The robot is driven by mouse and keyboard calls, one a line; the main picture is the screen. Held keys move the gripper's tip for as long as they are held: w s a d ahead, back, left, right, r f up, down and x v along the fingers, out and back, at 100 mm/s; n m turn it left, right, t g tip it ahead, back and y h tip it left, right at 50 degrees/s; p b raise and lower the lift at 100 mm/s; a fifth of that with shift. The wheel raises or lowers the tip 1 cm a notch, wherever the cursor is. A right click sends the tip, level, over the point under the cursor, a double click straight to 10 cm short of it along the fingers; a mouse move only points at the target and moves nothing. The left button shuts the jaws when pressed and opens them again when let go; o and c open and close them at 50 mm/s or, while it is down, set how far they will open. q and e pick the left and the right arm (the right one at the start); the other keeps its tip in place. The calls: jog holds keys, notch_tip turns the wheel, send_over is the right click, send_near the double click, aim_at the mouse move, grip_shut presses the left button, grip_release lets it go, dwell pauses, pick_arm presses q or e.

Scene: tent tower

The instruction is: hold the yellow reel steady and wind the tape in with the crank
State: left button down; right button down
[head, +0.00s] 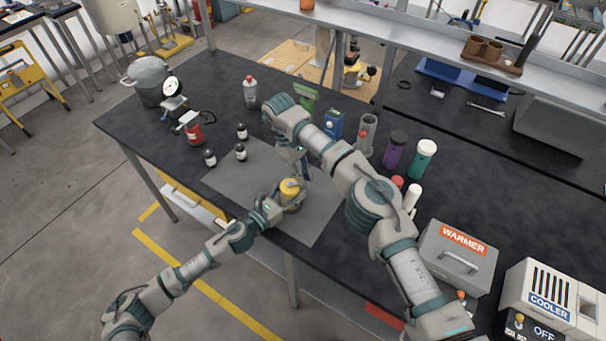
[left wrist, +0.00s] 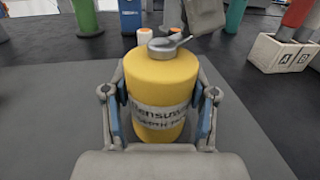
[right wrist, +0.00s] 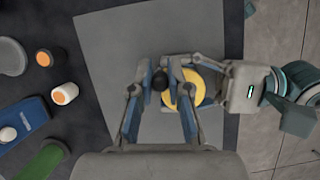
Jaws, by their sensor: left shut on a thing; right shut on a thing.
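The yellow reel (head: 290,188) stands upright on the grey mat (head: 318,222) near the table's front edge. In the left wrist view the reel (left wrist: 158,90) shows a grey band with lettering and a grey crank (left wrist: 172,42) on its top. My left gripper (head: 278,204) is shut around the reel's body from the front. My right gripper (head: 298,172) comes from above and is shut on the crank's dark knob (right wrist: 159,82), beside the yellow top. The tape itself cannot be made out.
Several small dark bottles (head: 241,152) stand left of the mat. A warmer (head: 455,262) and a cooler (head: 548,300) sit at right. The mat's left part is clear.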

jog(key=shift+s+a, duration=0.1)
jog(key=shift+a, duration=0.15)
jog(key=c, duration=1.1)
grip_release()
jog(key=shift+d, duration=0.1)
